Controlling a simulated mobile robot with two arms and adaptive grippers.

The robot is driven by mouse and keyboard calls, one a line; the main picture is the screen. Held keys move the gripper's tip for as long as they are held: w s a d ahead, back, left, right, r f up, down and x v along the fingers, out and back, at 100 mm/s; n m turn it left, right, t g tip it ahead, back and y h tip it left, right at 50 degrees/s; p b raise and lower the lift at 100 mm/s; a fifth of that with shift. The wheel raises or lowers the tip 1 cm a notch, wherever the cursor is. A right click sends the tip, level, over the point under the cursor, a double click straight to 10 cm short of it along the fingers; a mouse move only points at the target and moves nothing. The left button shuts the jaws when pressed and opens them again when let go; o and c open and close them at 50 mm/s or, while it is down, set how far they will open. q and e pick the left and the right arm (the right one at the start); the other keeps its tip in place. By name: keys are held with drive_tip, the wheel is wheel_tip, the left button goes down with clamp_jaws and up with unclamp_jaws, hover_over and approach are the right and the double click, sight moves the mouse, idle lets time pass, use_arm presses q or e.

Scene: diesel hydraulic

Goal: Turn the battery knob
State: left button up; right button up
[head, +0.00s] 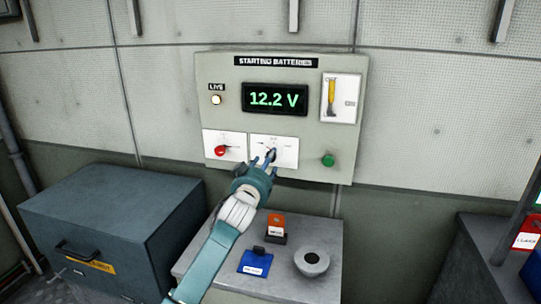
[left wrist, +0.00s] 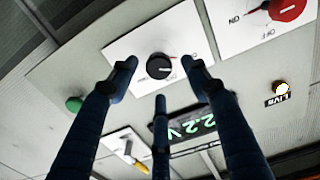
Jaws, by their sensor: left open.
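The grey panel (head: 300,60) labelled STARTING BATTERIES is on the wall. A black knob (left wrist: 159,66) sits on a white plate (head: 289,152) at its lower middle. In the head view this knob is mostly hidden by my left gripper (head: 266,160). My left gripper is open, its fingers pointing at the black knob. In the left wrist view two fingertips are on either side of the knob and a third is below it; I cannot tell if they touch it. A red knob (head: 221,150) marked ON and OFF is on the plate to the left. My right gripper is out of view.
A display (head: 274,98) reads 12.2 V, beside a glowing LIVE lamp (head: 216,100). A box (head: 110,205) is left.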

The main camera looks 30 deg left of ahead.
use_arm(q)
drive_tip(key=shift+p+x, duration=0.3)
drive_tip(key=shift+x, duration=2.05)
drive_tip(key=shift+c, duration=0.5)
drive_tip(key=c, duration=1.1)
